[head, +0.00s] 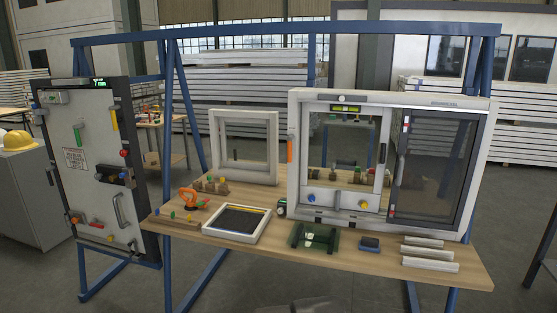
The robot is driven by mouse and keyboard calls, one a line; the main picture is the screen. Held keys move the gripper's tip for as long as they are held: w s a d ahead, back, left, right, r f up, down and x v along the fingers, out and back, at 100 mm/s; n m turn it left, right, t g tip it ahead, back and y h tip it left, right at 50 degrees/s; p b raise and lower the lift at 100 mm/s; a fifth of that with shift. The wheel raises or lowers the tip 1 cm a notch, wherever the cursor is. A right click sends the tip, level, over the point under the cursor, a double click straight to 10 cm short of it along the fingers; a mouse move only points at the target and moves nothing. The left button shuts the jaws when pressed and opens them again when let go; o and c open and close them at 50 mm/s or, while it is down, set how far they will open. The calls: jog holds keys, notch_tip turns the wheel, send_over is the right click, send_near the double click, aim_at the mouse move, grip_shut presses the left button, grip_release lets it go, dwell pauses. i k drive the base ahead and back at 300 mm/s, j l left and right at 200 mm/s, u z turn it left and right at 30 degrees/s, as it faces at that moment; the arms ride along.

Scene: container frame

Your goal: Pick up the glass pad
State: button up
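A small dark-blue block-like pad (370,244) lies on the wooden workbench (330,261), right of centre. To its left is a dark-green frame or holder (315,237) with a glassy, see-through middle. I cannot tell for certain which of these is the glass pad; the blue one looks most like a pad. Both rest on the bench and nothing is holding them. My gripper is not in view; only a dark rounded shape, perhaps part of my arm, shows at the bottom edge.
A large white window frame (292,200) stands behind the pads. White strips (430,265) lie to the right. A shallow white-framed tray (210,228) and an orange clamp (190,198) are left. A door panel (92,205) stands far left. The bench front is mostly clear.

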aim_at(367, 244)
jog(key=i+l, duration=0.15)
jog(key=i, duration=0.3)
jog(key=i+l, duration=0.2)
jog(key=i, duration=0.3)
jog(key=i+l+z, duration=0.1)
jog(key=i, duration=0.35)
